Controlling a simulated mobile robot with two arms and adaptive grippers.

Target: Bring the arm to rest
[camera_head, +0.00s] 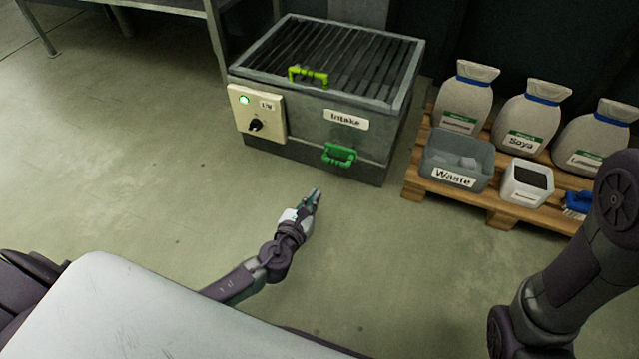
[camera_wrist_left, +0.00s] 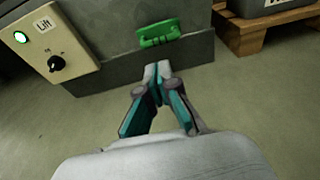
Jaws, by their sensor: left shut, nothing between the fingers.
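My left arm reaches in from the lower left in the head view. Its gripper (camera_head: 311,199) is over open floor in front of the grey intake box (camera_head: 326,141). In the left wrist view the left gripper (camera_wrist_left: 158,70) has its fingertips together with nothing between them. A green handle (camera_head: 339,155) is on the box front, apart from the fingers; it also shows in the left wrist view (camera_wrist_left: 159,28). My right arm (camera_head: 585,255) is at the right edge of the head view. Its gripper is out of view.
A control panel (camera_head: 257,112) with a lit green light and a knob is on the box's left front. A pallet (camera_head: 490,203) at the right bears several sacks, a grey waste bin (camera_head: 457,160) and a white container (camera_head: 526,183). The floor (camera_head: 130,170) at left is clear.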

